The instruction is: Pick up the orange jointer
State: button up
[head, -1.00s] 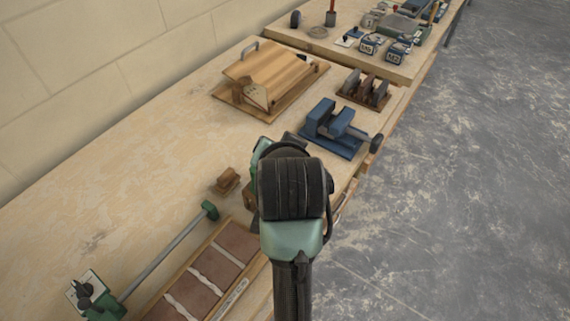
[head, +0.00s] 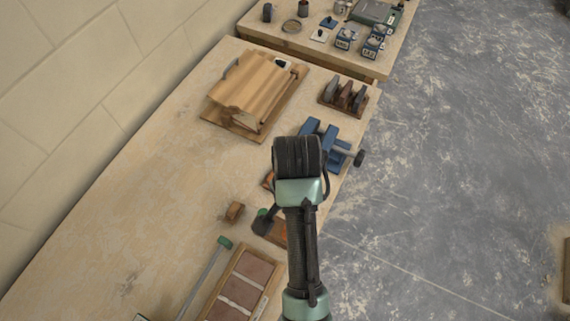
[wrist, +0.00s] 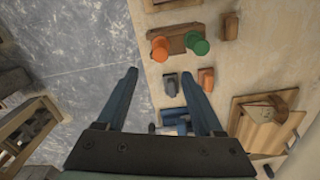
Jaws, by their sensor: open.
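In the wrist view an orange round-ended tool (wrist: 159,48), which looks like the orange jointer, is at a wooden rack (wrist: 181,30) beside a green one (wrist: 200,46). Its lower part is hidden. In the head view a bit of its orange (head: 284,232) shows left of my arm, next to the dark green tool (head: 262,220). My arm hides the gripper in the head view.
A small orange-brown block (wrist: 206,79) lies near the rack. A blue vise (head: 325,138), a wooden board stand (head: 250,95) and a brick-strip tray (head: 243,284) are on the bench. The bench's left part is clear. Grey floor (head: 450,200) lies to the right.

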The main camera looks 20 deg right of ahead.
jog(key=f, duration=0.5)
jog(key=shift+s+f, duration=0.25)
jog(key=shift+f, duration=0.1)
jog(key=shift+w+a+f+p, duration=0.15)
jog(key=shift+f+p, duration=0.3)
jog(key=shift+f, duration=1.1)
jog(key=shift+s+a+f+p, duration=0.1)
jog(key=shift+f+p, duration=0.3)
jog(key=shift+f, duration=1.15)
jog(key=shift+c, duration=0.3)
jog(key=shift+w, duration=0.1)
grip_shut()
